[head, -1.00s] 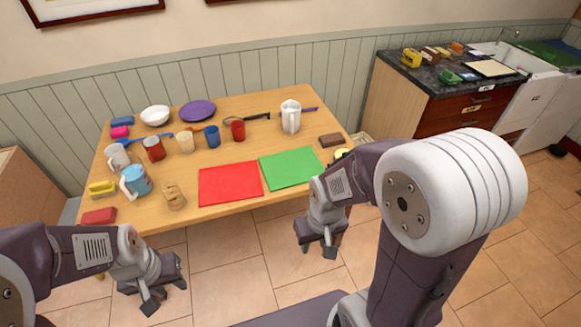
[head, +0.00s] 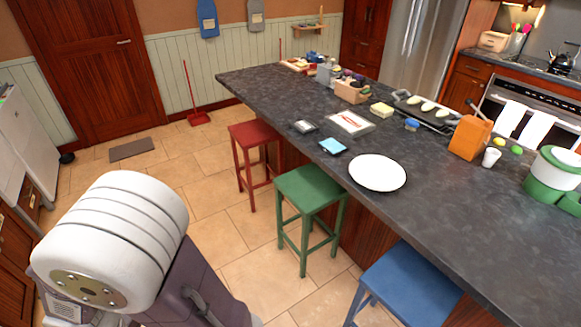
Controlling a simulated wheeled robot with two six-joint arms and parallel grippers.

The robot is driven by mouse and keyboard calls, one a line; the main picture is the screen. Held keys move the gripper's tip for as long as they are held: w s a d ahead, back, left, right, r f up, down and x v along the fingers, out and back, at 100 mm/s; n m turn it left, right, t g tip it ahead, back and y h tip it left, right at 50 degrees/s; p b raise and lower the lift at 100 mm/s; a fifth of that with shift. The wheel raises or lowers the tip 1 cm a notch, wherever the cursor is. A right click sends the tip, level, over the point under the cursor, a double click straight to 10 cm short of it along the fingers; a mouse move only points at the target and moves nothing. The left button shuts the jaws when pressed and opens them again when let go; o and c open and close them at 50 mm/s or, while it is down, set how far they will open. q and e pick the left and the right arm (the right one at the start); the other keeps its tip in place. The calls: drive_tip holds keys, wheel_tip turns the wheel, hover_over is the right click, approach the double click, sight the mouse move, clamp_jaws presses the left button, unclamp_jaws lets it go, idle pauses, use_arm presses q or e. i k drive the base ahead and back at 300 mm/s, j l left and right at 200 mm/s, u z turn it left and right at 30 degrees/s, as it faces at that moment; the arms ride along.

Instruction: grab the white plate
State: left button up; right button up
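The white plate (head: 378,172) lies flat on the dark stone top of a long kitchen island (head: 450,195), near the island's front edge. It looks empty and nothing covers it. Neither gripper shows in the head view. Only a part of my own arm shows at the lower left, well away from the plate.
A red stool (head: 254,140), a green stool (head: 310,190) and a blue stool (head: 412,280) stand along the island's near side. A light blue item (head: 333,146) and a white board (head: 350,124) lie beyond the plate. An orange box (head: 470,137) stands to its right.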

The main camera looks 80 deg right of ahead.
sight(374, 172)
drive_tip(key=z, duration=3.65)
